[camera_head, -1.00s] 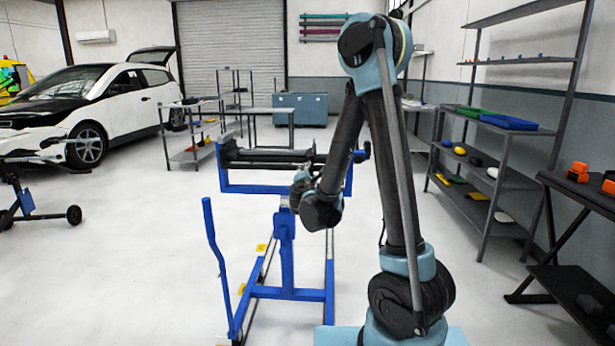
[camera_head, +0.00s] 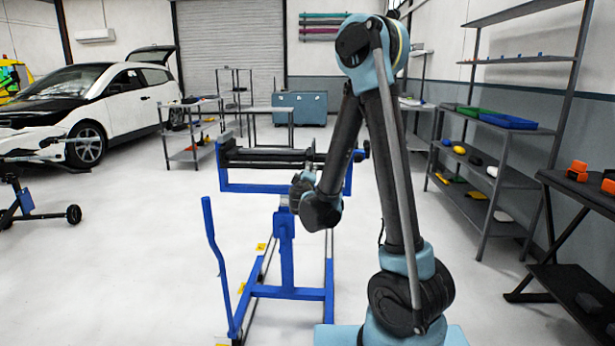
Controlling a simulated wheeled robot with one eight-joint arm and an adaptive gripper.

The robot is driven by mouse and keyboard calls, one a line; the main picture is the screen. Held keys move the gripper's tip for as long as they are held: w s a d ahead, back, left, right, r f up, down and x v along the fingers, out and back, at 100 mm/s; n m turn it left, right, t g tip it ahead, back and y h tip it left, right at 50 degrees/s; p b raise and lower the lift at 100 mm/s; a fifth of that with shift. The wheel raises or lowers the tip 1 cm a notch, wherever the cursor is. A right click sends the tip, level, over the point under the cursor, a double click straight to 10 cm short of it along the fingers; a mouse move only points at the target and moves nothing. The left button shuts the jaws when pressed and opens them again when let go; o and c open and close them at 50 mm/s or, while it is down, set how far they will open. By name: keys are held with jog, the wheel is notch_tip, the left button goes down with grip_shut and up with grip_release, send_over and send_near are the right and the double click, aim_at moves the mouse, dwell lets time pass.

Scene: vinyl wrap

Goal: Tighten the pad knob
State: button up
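A blue stand (camera_head: 285,250) with black rollers (camera_head: 268,158) across its top is in front of me. My arm reaches forward over its right part. My gripper (camera_head: 297,188) is at the end of the arm, close to the stand's upper frame, near the middle of its crossbar. The gripper is small and dark here, and my own wrist partly covers it. I cannot tell whether its fingers are open or shut, or whether they touch anything. I cannot make out the pad knob; it is too small or hidden behind my gripper and arm.
A blue upright lever (camera_head: 218,268) rises at the stand's left front. A shelf rack (camera_head: 490,170) and a black table (camera_head: 575,200) with orange items stand at right. A white car (camera_head: 90,100) and grey tables are behind left.

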jog(key=m, duration=0.6)
jog(key=shift+a+f, duration=0.1)
jog(key=shift+f, duration=0.05)
jog(key=m, duration=0.6)
jog(key=shift+a, duration=0.15)
dwell(0.3)
jog(key=o, duration=1.1)
jog(key=shift+c, duration=0.2)
jog(key=s, duration=1.1)
jog(key=shift+s+a, duration=0.2)
jog(key=shift+s, duration=0.2)
